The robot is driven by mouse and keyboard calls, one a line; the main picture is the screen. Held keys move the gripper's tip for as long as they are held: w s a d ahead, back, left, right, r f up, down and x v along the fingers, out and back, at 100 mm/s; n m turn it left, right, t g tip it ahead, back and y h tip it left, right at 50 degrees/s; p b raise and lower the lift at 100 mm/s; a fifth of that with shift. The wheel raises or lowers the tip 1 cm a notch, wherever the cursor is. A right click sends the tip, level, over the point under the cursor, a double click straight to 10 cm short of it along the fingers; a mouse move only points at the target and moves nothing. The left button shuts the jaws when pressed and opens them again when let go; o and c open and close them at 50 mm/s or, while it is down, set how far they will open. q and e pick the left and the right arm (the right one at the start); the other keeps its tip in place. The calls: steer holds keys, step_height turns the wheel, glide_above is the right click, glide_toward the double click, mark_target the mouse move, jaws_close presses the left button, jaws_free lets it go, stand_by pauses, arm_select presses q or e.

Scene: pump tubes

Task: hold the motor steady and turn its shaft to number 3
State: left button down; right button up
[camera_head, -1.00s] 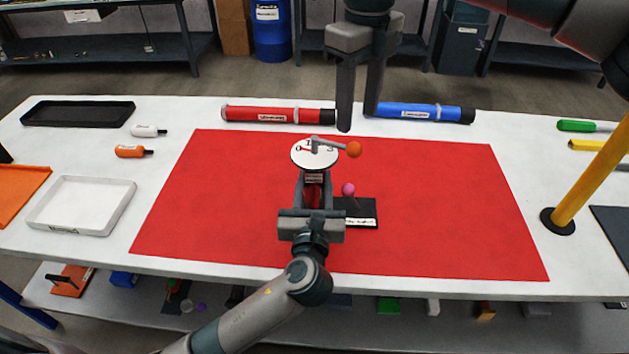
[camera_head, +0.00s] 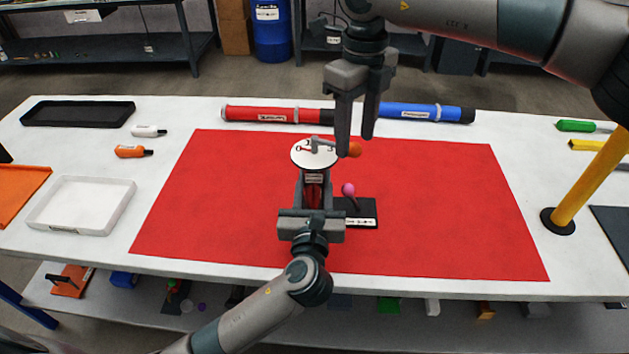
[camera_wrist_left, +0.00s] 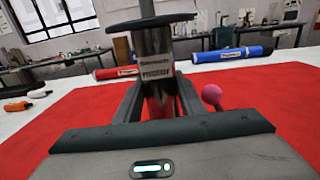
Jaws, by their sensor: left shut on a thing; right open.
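The motor (camera_head: 313,190) stands upright on the red mat, with a white numbered dial (camera_head: 303,157) on top. The dial's number at the crank is hidden.
A black base with a pink-knobbed lever (camera_head: 348,190) stands right of the motor. Red (camera_head: 270,114) and blue (camera_head: 420,112) tubes lie behind the mat. A yellow post (camera_head: 590,180) rises at the right. The red mat (camera_head: 450,210) is otherwise clear.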

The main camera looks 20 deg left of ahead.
mark_target(351, 151)
steer(key=shift+f, duration=2.25)
steer(key=c, duration=1.1)
steer(key=shift+f, duration=0.15)
steer(key=shift+s+m, duration=0.6)
steer(key=shift+m, duration=0.2)
steer(key=shift+s+a+f, duration=0.1)
